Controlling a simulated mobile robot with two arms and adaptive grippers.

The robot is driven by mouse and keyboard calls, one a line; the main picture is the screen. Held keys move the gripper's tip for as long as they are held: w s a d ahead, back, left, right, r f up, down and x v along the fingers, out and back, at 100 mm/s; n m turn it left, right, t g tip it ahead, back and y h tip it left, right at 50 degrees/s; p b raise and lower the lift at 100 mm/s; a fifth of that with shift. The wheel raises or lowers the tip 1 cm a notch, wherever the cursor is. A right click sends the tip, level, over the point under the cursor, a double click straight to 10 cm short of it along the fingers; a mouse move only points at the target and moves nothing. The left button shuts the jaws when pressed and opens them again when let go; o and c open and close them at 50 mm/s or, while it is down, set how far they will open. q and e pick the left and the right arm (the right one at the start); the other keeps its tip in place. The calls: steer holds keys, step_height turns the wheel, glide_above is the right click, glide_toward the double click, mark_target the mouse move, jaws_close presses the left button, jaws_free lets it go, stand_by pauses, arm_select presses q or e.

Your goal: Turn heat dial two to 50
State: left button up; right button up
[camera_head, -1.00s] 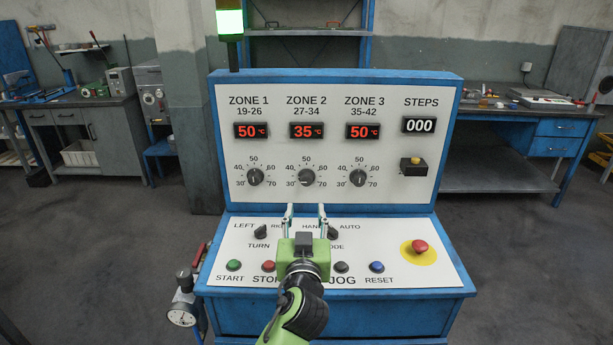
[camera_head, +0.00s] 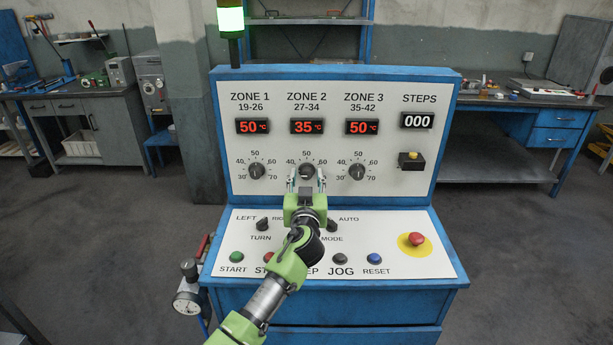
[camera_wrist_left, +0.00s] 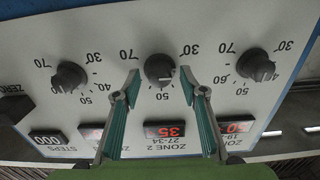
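The zone 2 heat dial (camera_head: 306,170) is a black knob on the white upright panel, in the middle of three. Its display (camera_head: 307,127) reads 35 °C. My left gripper (camera_head: 306,178) is in front of this dial, fingers pointing at the panel. In the left wrist view, which is upside down, the dial (camera_wrist_left: 159,70) lies between the tips of the two open fingers (camera_wrist_left: 160,88), with a gap on each side. Its white mark shows on the knob. The right gripper is in neither current view.
The zone 1 dial (camera_head: 256,171) and zone 3 dial (camera_head: 357,171) flank it; both displays read 50. Below are the turn switch (camera_head: 263,224), several push buttons and a red emergency button (camera_head: 416,239).

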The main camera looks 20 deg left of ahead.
arm_select(q)
steer(key=c, duration=1.1)
arm_select(e)
steer(key=shift+s+a, duration=0.25)
steer(key=shift+s, duration=0.3)
